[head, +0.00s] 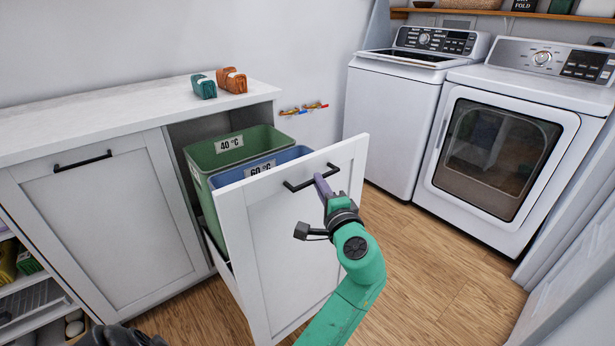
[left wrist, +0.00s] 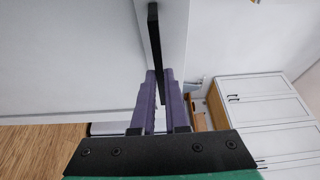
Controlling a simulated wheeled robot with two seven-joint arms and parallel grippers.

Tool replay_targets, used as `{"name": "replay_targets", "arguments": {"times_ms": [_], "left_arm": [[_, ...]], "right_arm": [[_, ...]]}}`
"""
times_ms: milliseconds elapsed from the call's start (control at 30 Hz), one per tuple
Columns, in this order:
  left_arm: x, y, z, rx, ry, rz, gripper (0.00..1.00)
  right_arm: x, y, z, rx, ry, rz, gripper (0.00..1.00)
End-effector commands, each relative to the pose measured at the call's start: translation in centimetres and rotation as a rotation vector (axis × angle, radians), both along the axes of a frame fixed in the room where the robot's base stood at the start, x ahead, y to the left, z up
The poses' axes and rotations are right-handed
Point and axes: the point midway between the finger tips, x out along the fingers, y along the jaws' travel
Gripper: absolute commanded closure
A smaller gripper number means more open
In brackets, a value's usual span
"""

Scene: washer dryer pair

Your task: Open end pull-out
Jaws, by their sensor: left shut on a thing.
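The end pull-out (head: 272,245) of the white cabinet stands out from its opening. It carries a green bin (head: 204,160) labelled 40 °C and a blue bin (head: 291,155) labelled 60 °C. Its black bar handle (head: 297,186) is on the upper part of the white front. My left gripper (head: 322,184), with purple fingers on a green arm, is shut on the right part of this handle. In the left wrist view the dark handle (left wrist: 154,45) runs down between the purple fingers (left wrist: 161,90). My right gripper is not in view.
A closed cabinet door (head: 98,215) with a black handle is left of the pull-out. Rolled teal (head: 203,86) and orange (head: 231,80) towels lie on the countertop (head: 120,110). A washer (head: 395,120) and dryer (head: 500,150) stand at the right. The wood floor (head: 440,285) before them is clear.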

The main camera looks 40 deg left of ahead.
Motion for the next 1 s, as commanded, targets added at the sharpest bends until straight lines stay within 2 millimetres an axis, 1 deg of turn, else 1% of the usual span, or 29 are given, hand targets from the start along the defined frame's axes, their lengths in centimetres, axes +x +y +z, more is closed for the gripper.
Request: {"name": "replay_targets", "arguments": {"times_ms": [100,300,700,733,800,1000], "left_arm": [[-0.4,-1.3,-0.1,-0.002,0.002,0.001,1.00],[-0.7,-2.3,-0.1,0.000,0.001,0.002,1.00],[-0.8,-2.5,-0.1,0.000,0.001,0.002,1.00],[-0.8,-2.5,-0.1,0.000,0.001,0.002,0.80],[-0.8,-2.5,-0.1,0.000,0.001,0.001,0.58],[-0.8,-2.6,0.0,0.001,0.001,0.001,0.58]], "right_arm": [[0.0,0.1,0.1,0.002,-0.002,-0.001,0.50],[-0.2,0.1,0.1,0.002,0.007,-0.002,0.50],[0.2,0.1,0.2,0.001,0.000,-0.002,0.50],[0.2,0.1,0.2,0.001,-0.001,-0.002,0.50],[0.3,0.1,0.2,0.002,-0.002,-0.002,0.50],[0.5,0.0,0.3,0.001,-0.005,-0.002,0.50]]}}
